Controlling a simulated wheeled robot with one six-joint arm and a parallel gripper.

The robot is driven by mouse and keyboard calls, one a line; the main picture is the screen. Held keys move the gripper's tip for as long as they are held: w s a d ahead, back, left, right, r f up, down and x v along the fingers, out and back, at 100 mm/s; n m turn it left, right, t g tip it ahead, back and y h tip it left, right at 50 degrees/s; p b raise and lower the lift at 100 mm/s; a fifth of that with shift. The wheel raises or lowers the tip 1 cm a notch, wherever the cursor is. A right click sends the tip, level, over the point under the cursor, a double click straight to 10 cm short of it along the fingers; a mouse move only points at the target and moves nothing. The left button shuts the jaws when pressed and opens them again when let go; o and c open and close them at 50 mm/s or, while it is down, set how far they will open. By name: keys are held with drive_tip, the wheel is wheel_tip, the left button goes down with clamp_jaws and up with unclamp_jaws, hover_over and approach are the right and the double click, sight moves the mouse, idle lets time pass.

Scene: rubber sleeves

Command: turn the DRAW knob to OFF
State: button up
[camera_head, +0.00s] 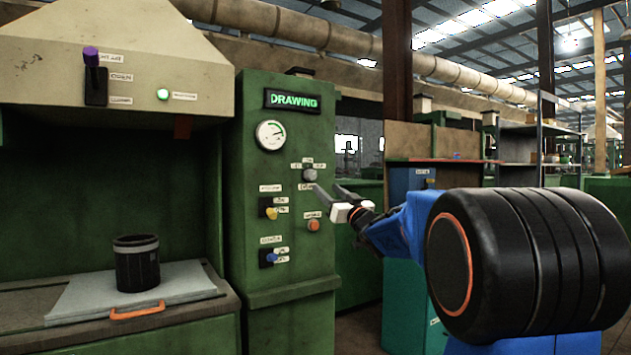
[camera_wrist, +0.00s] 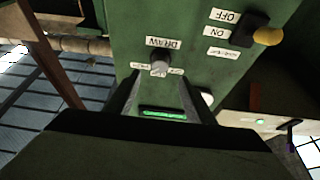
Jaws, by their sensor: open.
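The grey DRAW knob (camera_head: 309,175) sits on the upper right of the green panel, among small white labels. In the wrist view the knob (camera_wrist: 159,66) appears upside down beside the DRAW label (camera_wrist: 163,42), with smaller labels around it. Which label its pointer faces is too small to tell. My gripper (camera_head: 328,190) is open and empty, just to the right of and slightly below the knob in the head view. In the wrist view its two dark fingers (camera_wrist: 158,82) point at the knob, which shows between and just beyond the tips. I see no contact.
The panel (camera_head: 255,185) also holds a gauge (camera_head: 270,135), a yellow lever (camera_head: 272,213), an orange button (camera_head: 313,225) and a blue lever (camera_head: 271,257). A black sleeve (camera_head: 137,265) stands on a grey plate (camera_head: 75,300) at left.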

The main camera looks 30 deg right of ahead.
sight(313, 176)
drive_tip(key=x, duration=0.9)
drive_tip(key=c, duration=1.1)
